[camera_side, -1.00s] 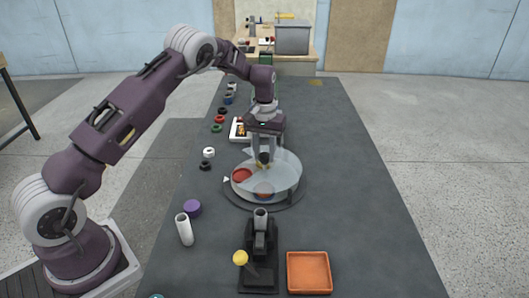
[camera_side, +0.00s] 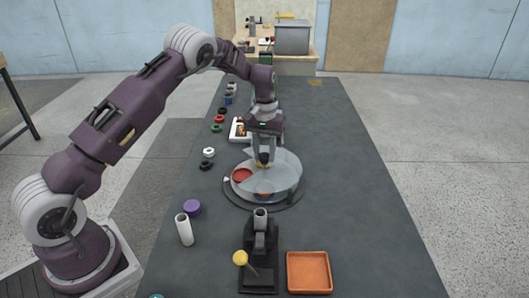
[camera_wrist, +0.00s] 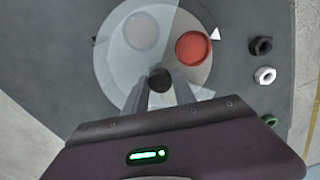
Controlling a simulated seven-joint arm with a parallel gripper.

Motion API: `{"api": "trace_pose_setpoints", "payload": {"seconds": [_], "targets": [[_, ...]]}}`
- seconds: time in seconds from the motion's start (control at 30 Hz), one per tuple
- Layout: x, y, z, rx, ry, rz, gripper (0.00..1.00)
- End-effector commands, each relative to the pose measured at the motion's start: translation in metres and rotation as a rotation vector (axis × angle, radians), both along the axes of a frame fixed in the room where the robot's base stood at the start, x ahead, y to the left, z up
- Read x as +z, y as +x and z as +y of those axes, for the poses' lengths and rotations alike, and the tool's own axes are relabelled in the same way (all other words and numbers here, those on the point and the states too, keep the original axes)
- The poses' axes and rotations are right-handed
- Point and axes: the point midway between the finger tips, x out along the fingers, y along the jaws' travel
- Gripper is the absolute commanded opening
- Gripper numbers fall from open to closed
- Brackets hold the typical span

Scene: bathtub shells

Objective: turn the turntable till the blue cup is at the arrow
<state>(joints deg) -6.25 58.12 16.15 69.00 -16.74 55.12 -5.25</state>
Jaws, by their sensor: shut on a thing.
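The turntable (camera_side: 291,187) is a pale round disc on a dark base, with a partly see-through cover. A red cup (camera_side: 242,175) sits in it near the white arrow (camera_side: 226,180); in the wrist view the red cup (camera_wrist: 193,47) lies just beside the arrow (camera_wrist: 215,33). A faint pale round shape (camera_wrist: 142,30) shows through the cover. An orange and bluish patch (camera_side: 264,194) shows at the front; I cannot tell what it is. No cup is clearly blue. My gripper (camera_side: 264,163) points down and is shut on the dark centre knob (camera_wrist: 159,79).
A black stand with a yellow ball lever (camera_side: 240,258) and an orange tray (camera_side: 309,272) are in front. A white tube (camera_side: 184,230) and purple disc (camera_side: 192,208) lie front left. Several nuts and rings line the left edge. The table's right side is clear.

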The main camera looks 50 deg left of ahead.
Motion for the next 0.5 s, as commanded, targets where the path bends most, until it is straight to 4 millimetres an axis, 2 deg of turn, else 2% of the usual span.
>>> {"api": "trace_pose_setpoints", "payload": {"seconds": [0.5], "targets": [[0.0011,0.0001,0.0005,-0.139,0.0,-0.001,0.0]]}}
